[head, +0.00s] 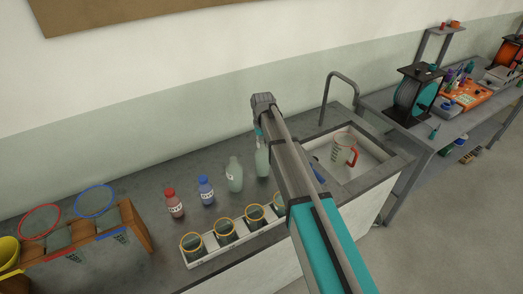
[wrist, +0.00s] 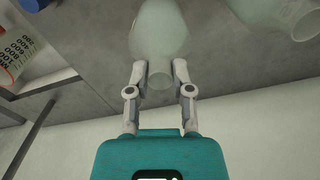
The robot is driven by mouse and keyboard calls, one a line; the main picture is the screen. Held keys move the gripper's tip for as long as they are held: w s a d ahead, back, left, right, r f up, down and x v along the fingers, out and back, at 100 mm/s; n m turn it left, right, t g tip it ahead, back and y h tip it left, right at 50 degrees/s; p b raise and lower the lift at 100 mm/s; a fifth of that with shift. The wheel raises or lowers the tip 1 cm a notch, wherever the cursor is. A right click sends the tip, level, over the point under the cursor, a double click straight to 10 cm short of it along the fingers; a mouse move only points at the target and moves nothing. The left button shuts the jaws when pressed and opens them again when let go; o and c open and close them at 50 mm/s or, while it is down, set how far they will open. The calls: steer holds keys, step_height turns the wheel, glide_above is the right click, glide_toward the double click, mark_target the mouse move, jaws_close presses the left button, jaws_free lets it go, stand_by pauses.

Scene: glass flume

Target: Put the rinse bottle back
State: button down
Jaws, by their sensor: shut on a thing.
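A pale green translucent bottle, apparently the rinse bottle (head: 262,161), is upright beside the sink, partly behind my arm in the head view. In the wrist view my gripper (wrist: 161,72) is shut on this bottle (wrist: 158,30), with one finger on each side of its narrow neck. In the head view the fingers are mostly hidden by my arm. Whether the bottle's base touches the bench cannot be told. A similar pale green bottle (head: 235,175) with a label stands just to its left, and its side shows at the upper right of the wrist view (wrist: 285,12).
A blue bottle (head: 206,190) and a red bottle (head: 174,204) stand farther left. A white rack (head: 217,252) of yellow-rimmed jars lies in front. The sink (head: 372,174) holds a red-handled measuring jug (head: 343,151) on the right. The bench behind the bottles is clear.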

steer(key=shift+f+b, duration=0.9)
steer(key=shift+f, duration=0.5)
steer(key=c, duration=0.5)
jaws_free()
steer(key=shift+r, duration=0.3)
step_height(320, 180, up, 12)
steer(key=p, duration=1.2)
steer(key=shift+s+f, duration=0.1)
